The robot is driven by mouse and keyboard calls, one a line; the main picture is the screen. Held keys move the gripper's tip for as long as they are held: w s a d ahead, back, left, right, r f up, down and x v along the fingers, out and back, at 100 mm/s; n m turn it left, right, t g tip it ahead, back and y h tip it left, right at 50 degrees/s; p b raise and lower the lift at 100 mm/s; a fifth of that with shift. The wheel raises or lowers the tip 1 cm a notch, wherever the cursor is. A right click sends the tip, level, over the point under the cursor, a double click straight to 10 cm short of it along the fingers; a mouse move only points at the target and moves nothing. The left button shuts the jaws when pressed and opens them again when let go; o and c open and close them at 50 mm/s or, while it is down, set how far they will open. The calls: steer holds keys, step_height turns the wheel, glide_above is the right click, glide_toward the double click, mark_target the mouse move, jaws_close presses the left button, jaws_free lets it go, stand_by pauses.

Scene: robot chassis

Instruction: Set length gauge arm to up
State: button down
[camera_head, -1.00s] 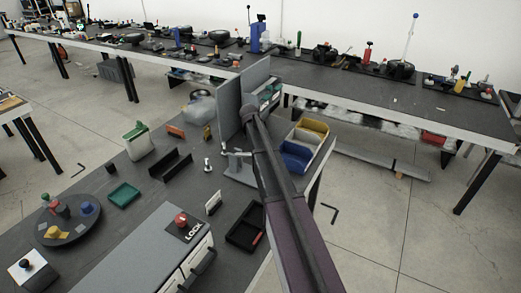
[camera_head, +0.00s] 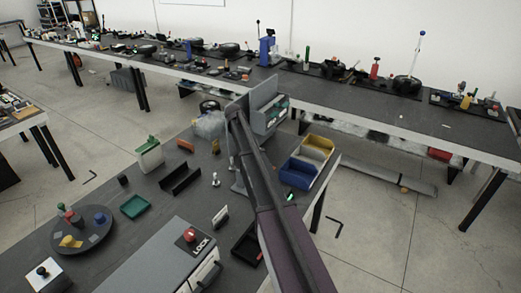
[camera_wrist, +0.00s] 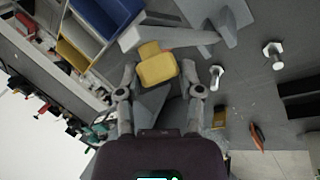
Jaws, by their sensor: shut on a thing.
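The grey length gauge shows in the wrist view with its base (camera_wrist: 222,18) at the top and a long grey bar reaching left. A yellow block (camera_wrist: 157,68), apparently on the length gauge arm, sits between my fingertips. My gripper (camera_wrist: 158,80) has its two fingers on either side of it and is shut on the gauge arm. The exact contact is hard to see. In the head view my arm covers my gripper and most of the gauge; a grey upright panel (camera_head: 263,93) shows behind it.
A blue and a yellow bin (camera_head: 298,174) stand right of my arm. A black tray (camera_head: 247,243), a grey box with a red LOCK button (camera_head: 189,235) and a black holder (camera_head: 180,180) stand on the bench. Bolts (camera_wrist: 273,52) stand near the gauge.

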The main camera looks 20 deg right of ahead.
steer(key=shift+w+a+r, duration=0.15)
steer(key=shift+w+a, duration=1.25)
steer(key=shift+w, duration=0.2)
steer(key=shift+c, duration=1.4)
jaws_free()
steer(key=shift+a, duration=0.1)
steer(key=shift+d, duration=0.2)
